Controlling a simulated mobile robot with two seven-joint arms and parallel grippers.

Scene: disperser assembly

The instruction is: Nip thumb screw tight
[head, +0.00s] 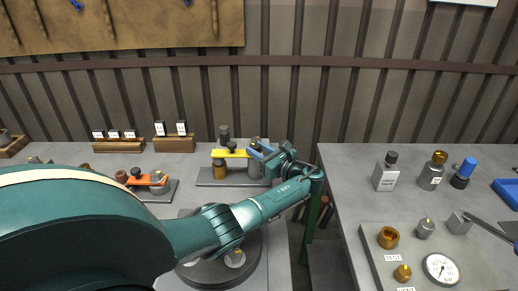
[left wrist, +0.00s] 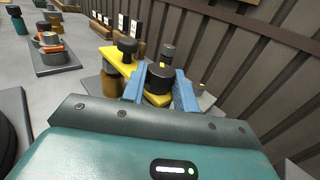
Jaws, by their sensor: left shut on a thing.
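My left gripper (head: 262,151) reaches in above the right end of a small fixture with a yellow bar (head: 228,153). In the left wrist view its two blue fingers (left wrist: 160,92) stand on either side of a black round knob (left wrist: 161,77) with a yellow mark on top, which looks like the thumb screw. The gripper is shut on this knob. The yellow bar also shows in the left wrist view (left wrist: 117,61), with another black knob (left wrist: 128,46) on it. In the head view the gripper mostly hides the held knob. My right gripper is out of view.
The fixture's grey base (head: 206,181) carries a brass cylinder (head: 219,171) and a grey cylinder (head: 255,168). An orange-bar fixture (head: 148,180) stands to the left. A gap separates this table from the right table, which holds bottles, a gauge (head: 440,268) and a blue tray (head: 508,191).

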